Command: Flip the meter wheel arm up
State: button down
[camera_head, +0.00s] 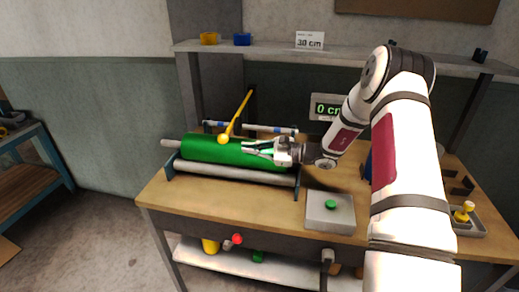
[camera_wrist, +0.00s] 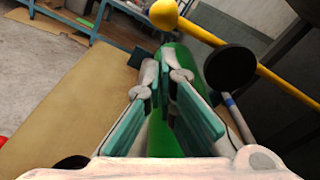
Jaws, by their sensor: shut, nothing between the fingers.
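The meter wheel arm (camera_head: 241,112) is a yellow rod with a yellow ball knob (camera_head: 223,139) at its lower end. It slants down from the back, with the knob at the green roll (camera_head: 205,148); I cannot tell whether they touch. In the wrist view the yellow rod (camera_wrist: 285,86) runs across the upper right, with its ball (camera_wrist: 163,14) at the top and a black wheel (camera_wrist: 231,68) on it. My gripper (camera_head: 246,147) is shut and empty over the green roll, just right of the knob. In the wrist view its fingertips (camera_wrist: 165,68) are together, below the ball.
A grey box with a green button (camera_head: 330,204) stands front right on the wooden bench (camera_head: 163,194). A display (camera_head: 327,108) reads 0 cm, partly hidden by my arm. The shelf above holds a 30 cm card (camera_head: 310,40) and yellow and blue items. The bench's front left is clear.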

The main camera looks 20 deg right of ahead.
jog(key=shift+x, duration=2.35)
